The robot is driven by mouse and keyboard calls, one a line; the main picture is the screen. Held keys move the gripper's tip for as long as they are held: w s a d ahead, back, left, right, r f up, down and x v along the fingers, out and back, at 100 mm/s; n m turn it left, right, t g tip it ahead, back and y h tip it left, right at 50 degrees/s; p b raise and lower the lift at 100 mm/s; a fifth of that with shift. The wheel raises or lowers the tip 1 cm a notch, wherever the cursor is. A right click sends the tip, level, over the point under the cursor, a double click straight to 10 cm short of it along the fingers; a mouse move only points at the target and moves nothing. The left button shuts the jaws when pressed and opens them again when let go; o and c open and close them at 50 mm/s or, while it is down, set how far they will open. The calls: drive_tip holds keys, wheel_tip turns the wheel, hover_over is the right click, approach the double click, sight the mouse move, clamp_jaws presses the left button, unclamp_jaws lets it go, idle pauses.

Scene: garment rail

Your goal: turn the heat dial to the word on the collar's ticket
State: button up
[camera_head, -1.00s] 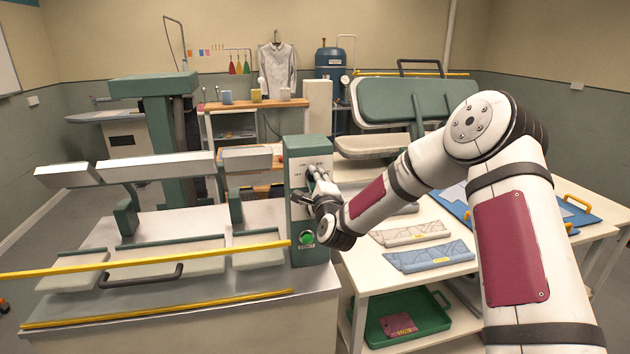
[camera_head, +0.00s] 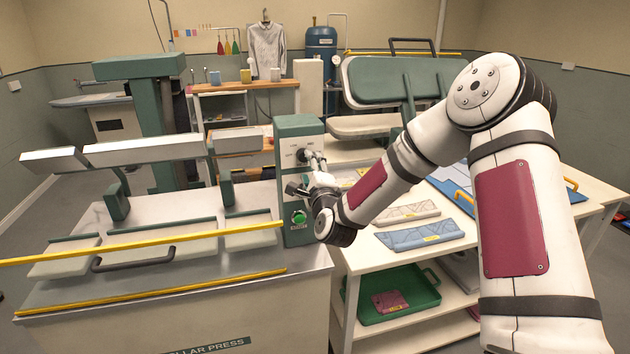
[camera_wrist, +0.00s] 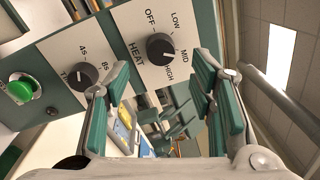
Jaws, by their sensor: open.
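The heat dial (camera_wrist: 160,47) is a dark round knob on a white panel, with OFF, LOW, MID and HIGH around it. Its light mark seems to point toward HIGH. In the head view the dial (camera_head: 301,155) is on the green control box (camera_head: 297,128). My gripper (camera_wrist: 162,68) is open and empty; its fingers lie to either side below the dial in the wrist view, and contact cannot be told.
A timer dial (camera_wrist: 84,76) and a green button (camera_wrist: 20,90) share the panel. The collar press (camera_head: 150,155) has yellow bars at its front. A green tray (camera_head: 415,308) on the lower shelf holds a pink piece (camera_head: 390,301) with a yellow ticket.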

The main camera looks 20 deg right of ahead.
drive_tip(key=s, duration=0.6)
drive_tip(key=shift+s+f, duration=0.2)
drive_tip(key=shift+s, duration=0.2)
drive_tip(key=shift+a, duration=0.15)
drive_tip(key=s+a+r+n+g+y+b, duration=0.1)
drive_tip(key=s+a+r+n+g, duration=0.2)
drive_tip(key=n, duration=0.4)
drive_tip(key=s+r+n+g+y, duration=0.1)
drive_tip(key=s+n+g, duration=0.35)
drive_tip(key=n, duration=0.25)
drive_tip(key=s+d+r+n+g, duration=0.1)
drive_tip(key=s+n, duration=0.1)
drive_tip(key=s, duration=0.7)
drive_tip(key=s+d+r+n+g+h+b, duration=0.1)
drive_tip(key=s+r+n+g, duration=0.1)
drive_tip(key=s, duration=0.8)
drive_tip(key=s+d+r+n+g, duration=0.1)
drive_tip(key=s+n, duration=0.3)
drive_tip(key=s, duration=0.5)
drive_tip(key=shift+s+d+r+g+b, duration=0.2)
drive_tip(key=shift+g+b, duration=0.2)
drive_tip(key=shift+g, duration=0.35)
